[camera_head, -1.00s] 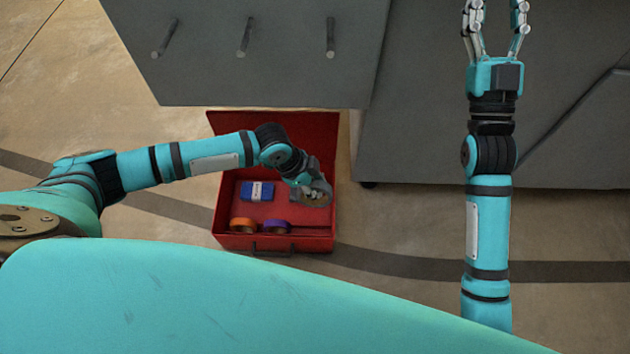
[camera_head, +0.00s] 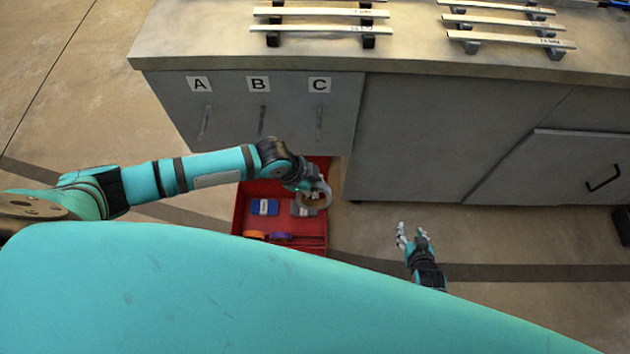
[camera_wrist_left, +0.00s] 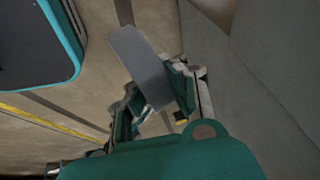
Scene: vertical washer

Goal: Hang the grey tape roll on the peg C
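The grey tape roll (camera_head: 325,188) is at the end of my left arm above the red box, with a brown inner ring. In the left wrist view the roll (camera_wrist_left: 140,62) shows as a grey band between the two fingers. My left gripper (camera_head: 309,193) is shut on it; the wrist view shows the gripper (camera_wrist_left: 158,108) from behind. Peg C (camera_head: 319,124) sticks out of the grey cabinet front under the label C (camera_head: 319,85), above the roll in the picture. My right gripper (camera_head: 412,238) is open and empty, low over the floor.
Pegs A (camera_head: 205,122) and B (camera_head: 262,122) are left of peg C, all bare. The red box (camera_head: 238,213) on the floor holds a blue item (camera_head: 264,207), an orange roll (camera_head: 254,235) and a purple roll (camera_head: 281,236). Silver rails (camera_head: 318,12) lie on the countertop (camera_head: 200,40).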

